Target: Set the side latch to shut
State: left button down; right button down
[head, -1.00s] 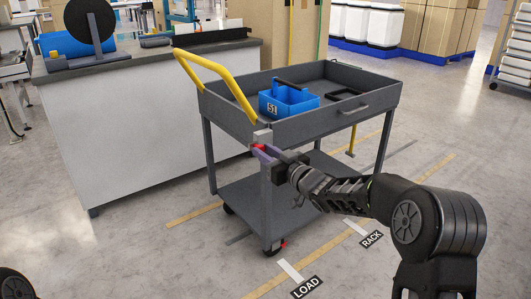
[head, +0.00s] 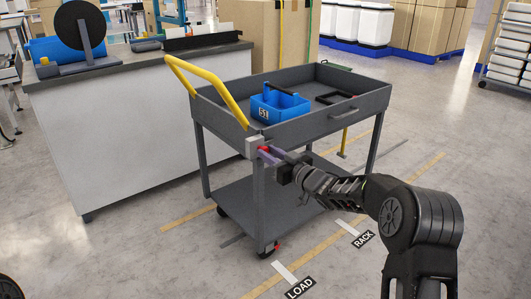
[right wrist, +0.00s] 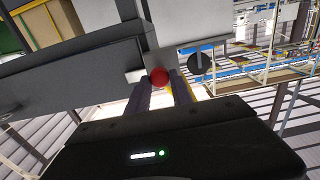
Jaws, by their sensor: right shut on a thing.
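The grey cart (head: 290,133) has a pale latch block (head: 252,147) at its near corner post, below the yellow handle. A red knob (head: 263,149) sits at the right side of this block; it also shows in the right wrist view (right wrist: 158,76). My right gripper (head: 272,156) reaches in from the right with its fingers at the knob. In the right wrist view its two fingers (right wrist: 162,94) are around the red knob, shut on it. Which end counts as shut cannot be read here. My left gripper is not in view.
A blue bin (head: 279,104) stands in the cart's top tray. A white workbench (head: 145,135) stands left of the cart. The floor in front is clear, with LOAD (head: 300,288) and RACK (head: 363,239) labels.

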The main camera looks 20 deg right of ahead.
jog(key=shift+d, duration=0.3)
jog(key=c, duration=1.1)
grip_release()
jog(key=shift+c, duration=0.2)
jog(key=p+v, duration=0.1)
jog(key=v, duration=0.6)
jog(key=shift+s+p, duration=0.35)
jog(key=shift+p, duration=0.05)
